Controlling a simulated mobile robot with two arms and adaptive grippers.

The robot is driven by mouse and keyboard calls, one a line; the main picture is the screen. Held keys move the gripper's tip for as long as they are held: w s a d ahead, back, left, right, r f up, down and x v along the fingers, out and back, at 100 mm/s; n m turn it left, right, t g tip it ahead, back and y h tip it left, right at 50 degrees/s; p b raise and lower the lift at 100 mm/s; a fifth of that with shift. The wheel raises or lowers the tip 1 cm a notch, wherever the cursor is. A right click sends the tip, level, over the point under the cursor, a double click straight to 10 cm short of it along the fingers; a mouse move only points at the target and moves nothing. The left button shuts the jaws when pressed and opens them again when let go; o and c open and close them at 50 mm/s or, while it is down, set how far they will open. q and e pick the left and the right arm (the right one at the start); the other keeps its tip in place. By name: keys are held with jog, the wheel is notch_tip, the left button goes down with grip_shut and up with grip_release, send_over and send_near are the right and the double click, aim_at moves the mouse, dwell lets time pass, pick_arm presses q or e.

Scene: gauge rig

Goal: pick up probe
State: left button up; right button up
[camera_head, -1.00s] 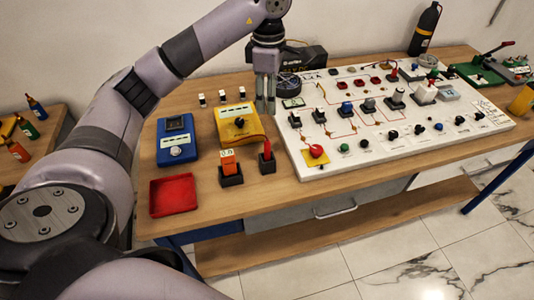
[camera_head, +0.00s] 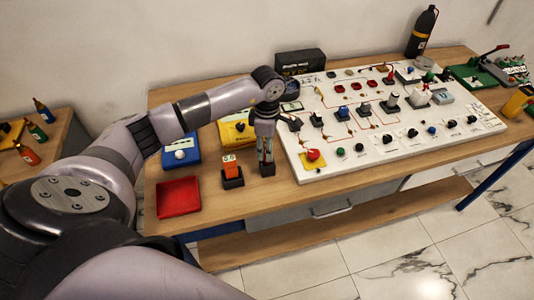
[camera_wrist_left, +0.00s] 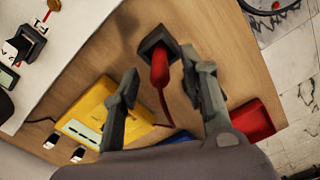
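The red probe (camera_wrist_left: 160,68) stands in a small black square holder (camera_wrist_left: 157,40) on the wooden table; its red lead trails toward the yellow meter. My left gripper (camera_wrist_left: 160,64) is open, pointing down, with one finger on each side of the probe. Neither finger visibly presses on it. My right gripper is out of view.
A red tray (camera_head: 178,198) and a blue device (camera_head: 181,152) lie farther left. The white panel (camera_head: 365,165) with switches and knobs is close on the right.

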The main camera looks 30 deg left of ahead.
pick_arm(q)
jog(key=shift+f, duration=1.05)
grip_shut()
